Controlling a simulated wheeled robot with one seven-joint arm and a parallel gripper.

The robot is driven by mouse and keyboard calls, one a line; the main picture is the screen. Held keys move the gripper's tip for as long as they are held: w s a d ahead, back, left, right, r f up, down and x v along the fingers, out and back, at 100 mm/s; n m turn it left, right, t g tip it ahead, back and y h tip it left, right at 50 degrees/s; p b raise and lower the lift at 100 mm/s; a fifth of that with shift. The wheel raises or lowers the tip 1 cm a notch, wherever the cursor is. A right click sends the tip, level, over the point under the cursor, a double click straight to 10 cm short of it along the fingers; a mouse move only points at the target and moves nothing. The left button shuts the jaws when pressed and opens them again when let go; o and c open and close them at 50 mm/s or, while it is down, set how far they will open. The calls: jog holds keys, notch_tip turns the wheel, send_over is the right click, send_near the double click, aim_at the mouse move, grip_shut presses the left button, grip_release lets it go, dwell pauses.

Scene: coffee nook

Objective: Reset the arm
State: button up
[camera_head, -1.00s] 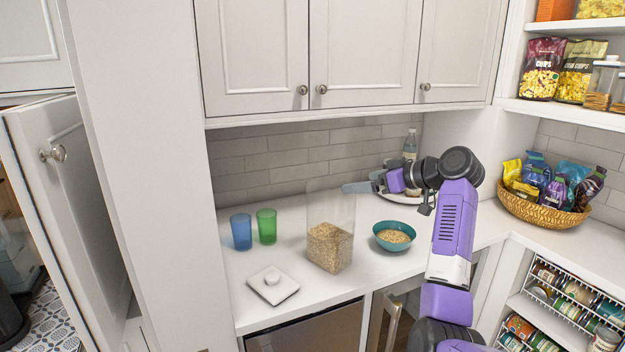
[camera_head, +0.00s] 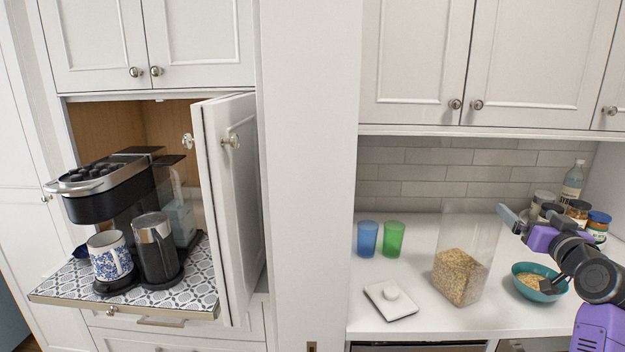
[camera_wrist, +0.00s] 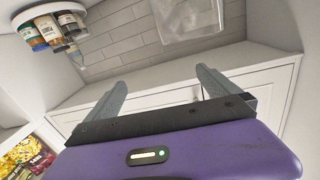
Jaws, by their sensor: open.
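My gripper (camera_head: 509,216) is on the right of the head view, raised above the counter close to the clear container of oats (camera_head: 461,272). In the wrist view my gripper (camera_wrist: 160,90) has its two grey fingers spread wide, with nothing between them. The fingers point toward the white cabinet doors and tiled wall, which look tilted there. I cannot tell from the head view whether a finger touches the container.
A teal bowl of oats (camera_head: 539,281) sits below my arm. A white lid (camera_head: 391,299), a blue cup (camera_head: 367,239) and a green cup (camera_head: 393,239) stand left of the container. Jars and a bottle (camera_head: 571,183) are behind. An open cabinet door (camera_head: 232,200) juts out beside a coffee maker (camera_head: 110,190).

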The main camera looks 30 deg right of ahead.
jog(key=s+a+f+n+t, duration=0.15)
jog(key=a+f, duration=0.35)
jog(key=a, duration=0.5)
jog(key=s+a+f+y, duration=0.1)
jog(key=s+a+f, duration=0.3)
jog(key=a, duration=0.6)
jog(key=s+a+f+n+t, duration=0.1)
jog(key=a+f, duration=0.5)
jog(key=a, duration=0.4)
jog(key=s+a+f+n+y, duration=0.2)
jog(key=s+a+y, duration=0.1)
jog(key=s+a, duration=0.3)
jog(key=s+a+f+n+g+y, duration=0.1)
jog(key=s+a+f+n+y, duration=0.1)
jog(key=s+a, duration=0.5)
jog(key=s+a+f+n+y, duration=0.2)
jog(key=s+a+y, duration=0.3)
jog(key=a, duration=0.5)
jog(key=shift+s+a+g, duration=0.35)
jog(key=shift+s, duration=0.9)
